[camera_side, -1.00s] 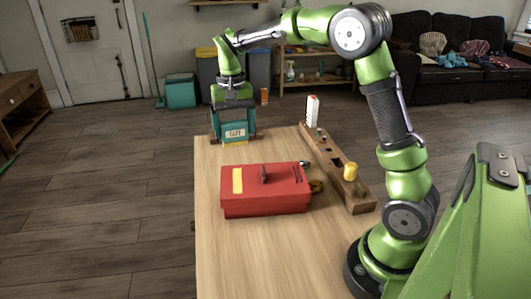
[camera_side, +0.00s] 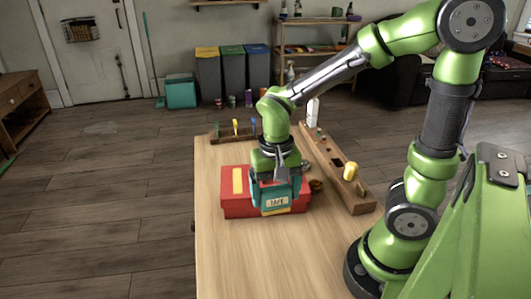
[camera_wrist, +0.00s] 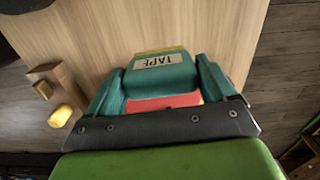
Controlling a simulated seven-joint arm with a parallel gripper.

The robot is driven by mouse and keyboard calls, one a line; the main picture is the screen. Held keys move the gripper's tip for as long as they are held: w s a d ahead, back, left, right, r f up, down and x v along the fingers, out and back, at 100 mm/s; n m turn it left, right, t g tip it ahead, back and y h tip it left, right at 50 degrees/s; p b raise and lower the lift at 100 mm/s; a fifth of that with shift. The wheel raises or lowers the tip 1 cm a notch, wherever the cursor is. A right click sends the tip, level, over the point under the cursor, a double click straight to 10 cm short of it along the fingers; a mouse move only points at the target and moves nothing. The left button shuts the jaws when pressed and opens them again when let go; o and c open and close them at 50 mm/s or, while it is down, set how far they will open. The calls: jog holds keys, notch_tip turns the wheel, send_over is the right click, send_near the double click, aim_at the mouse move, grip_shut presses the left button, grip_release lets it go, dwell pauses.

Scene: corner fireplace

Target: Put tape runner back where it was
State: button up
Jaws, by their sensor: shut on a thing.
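The tape runner (camera_side: 277,202) is a teal block with a pale TAPE label and a yellow edge. My gripper (camera_side: 280,188) points down and is shut on it. In the side view they are over the right part of the red box (camera_side: 237,190), and I cannot tell whether the tape runner touches it. In the wrist view the tape runner (camera_wrist: 160,64) sits between the two teal fingers, with the red box (camera_wrist: 165,102) showing behind it. My gripper hides much of the box's lid.
A wooden rack (camera_side: 335,178) with a white item (camera_side: 312,112) and a yellow knob (camera_side: 350,171) runs along the table's right side. Another rack (camera_side: 222,137) with several upright tools stands at the far edge. The table's near left part (camera_side: 240,260) is clear.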

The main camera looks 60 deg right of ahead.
aim_at(277, 188)
jog(key=shift+m, duration=0.3)
notch_tip(277, 188, down, 5)
jog(key=shift+s+r, duration=0.15)
jog(key=shift+r, duration=0.05)
jog(key=shift+d+f, duration=0.1)
jog(key=shift+f, duration=2)
jog(key=shift+f, duration=0.15)
jog(key=o, duration=0.8)
jog(key=shift+o, duration=0.2)
notch_tip(277, 188, up, 12)
jog(key=shift+r, duration=0.1)
notch_tip(277, 188, up, 10)
jog(key=s+n+t+y, duration=0.2)
jog(key=n+t, duration=0.3)
jog(key=t, duration=0.2)
jog(key=shift+s+a+f, duration=0.2)
jog(key=shift+a+f, duration=0.05)
jog(key=shift+a, duration=0.2)
